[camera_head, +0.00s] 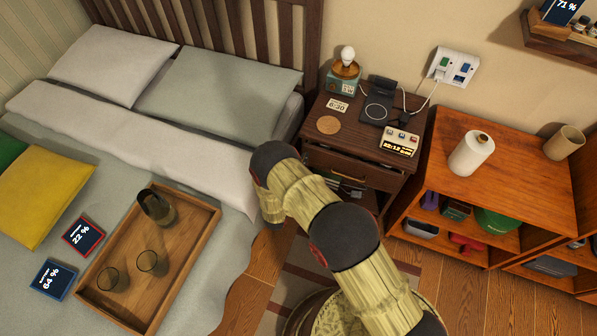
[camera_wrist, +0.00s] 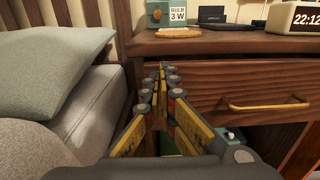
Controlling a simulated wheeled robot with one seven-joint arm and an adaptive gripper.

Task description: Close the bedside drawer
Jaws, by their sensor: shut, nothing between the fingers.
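The bedside table (camera_head: 316,122) stands beside the bed. Its brown wooden drawer (camera_head: 345,165) has a brass bar handle, and the front looks slightly out from under the tabletop, though my arm partly covers it. In the wrist view the drawer front (camera_wrist: 225,88) fills the right half, with the handle (camera_wrist: 268,105) to the right of my fingers. My gripper (camera_wrist: 163,70) is shut and empty, pointing at the left part of the drawer front. Whether the tips touch the wood I cannot tell. In the head view my arm hides the gripper.
The bed (camera_head: 215,195) is close on the left, with a wooden tray (camera_head: 185,255) holding glassware. A lamp (camera_head: 345,65), a clock (camera_head: 399,141) and a charger stand on the tabletop. An orange shelf unit (camera_head: 520,175) stands to the right.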

